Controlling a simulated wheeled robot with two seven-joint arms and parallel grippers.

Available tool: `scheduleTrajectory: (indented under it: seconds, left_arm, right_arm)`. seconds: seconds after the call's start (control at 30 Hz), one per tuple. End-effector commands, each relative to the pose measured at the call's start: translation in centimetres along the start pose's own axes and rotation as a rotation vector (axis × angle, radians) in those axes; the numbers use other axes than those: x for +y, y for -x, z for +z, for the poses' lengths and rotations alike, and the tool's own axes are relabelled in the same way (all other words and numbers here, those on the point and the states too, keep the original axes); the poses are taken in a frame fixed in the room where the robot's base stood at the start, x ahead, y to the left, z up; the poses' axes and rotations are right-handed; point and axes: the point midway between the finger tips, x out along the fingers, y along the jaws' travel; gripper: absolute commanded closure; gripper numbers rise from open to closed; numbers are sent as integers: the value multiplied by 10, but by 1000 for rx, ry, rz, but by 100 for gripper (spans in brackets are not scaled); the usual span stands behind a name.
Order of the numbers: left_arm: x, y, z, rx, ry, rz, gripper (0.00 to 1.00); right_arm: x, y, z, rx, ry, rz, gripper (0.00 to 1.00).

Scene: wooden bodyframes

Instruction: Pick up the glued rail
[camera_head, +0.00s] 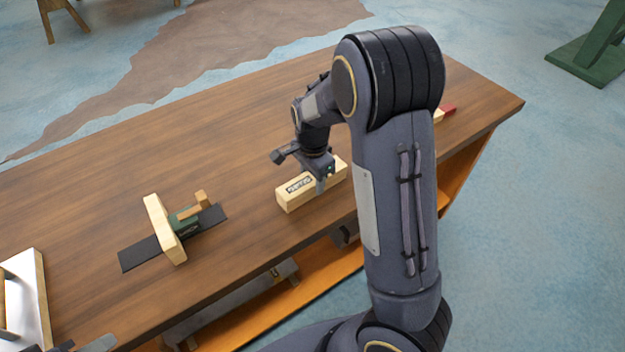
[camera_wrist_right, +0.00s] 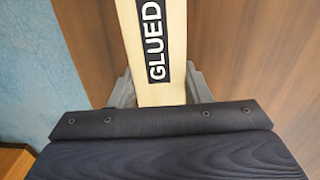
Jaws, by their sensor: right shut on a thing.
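The glued rail (camera_head: 298,193) is a pale wooden bar with a black and white label, lying on the brown workbench (camera_head: 240,130) right of its middle. In the right wrist view the rail (camera_wrist_right: 176,84) runs up from the gripper, and its label reads GLUED. My right gripper (camera_head: 326,178) is over the rail, with its fingers (camera_wrist_right: 161,92) on both sides of the rail and shut on it. In the head view my right arm hides part of the rail. I cannot tell any gap between rail and bench.
Left of the rail, a pale wooden piece (camera_head: 160,228) stands with a green and wooden tool (camera_head: 188,219) on a black strip (camera_head: 140,254). A white and wood item (camera_head: 28,290) is at the bench's left end. A red-ended piece (camera_head: 447,111) lies far right, behind my arm.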

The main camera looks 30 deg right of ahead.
Motion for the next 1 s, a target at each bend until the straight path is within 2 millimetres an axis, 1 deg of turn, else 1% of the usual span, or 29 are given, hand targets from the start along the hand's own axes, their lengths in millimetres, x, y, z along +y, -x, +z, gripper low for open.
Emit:
scheduleTrajectory:
  seconds: [0.17,0.27,0.33,0.47,0.6,0.7,0.8,0.9,1.0]
  left_arm:
    - [0,0,0,0,0,0,59]
    - [0,1,0,0,0,0,59]
    - [1,1,-1,0,0,0,59]
    - [2,5,-3,0,0,0,59]
    - [4,9,-5,0,0,0,59]
    - [4,9,-4,0,0,0,59]
    - [4,9,-5,0,0,0,59]
    - [4,10,-5,0,0,0,59]
    - [5,10,-5,0,0,0,59]
  right_arm:
    - [-1,10,0,1,1,-4,89]
    - [-2,23,0,0,0,-7,89]
    - [-1,36,2,-1,2,-7,89]
    - [10,65,25,-2,9,-8,89]
    - [24,98,51,-3,9,-8,89]
    - [36,106,74,-3,9,-4,89]
    - [46,115,94,-2,8,-5,89]
    - [53,122,108,-1,6,-3,89]
    - [58,127,118,-1,3,-2,89]
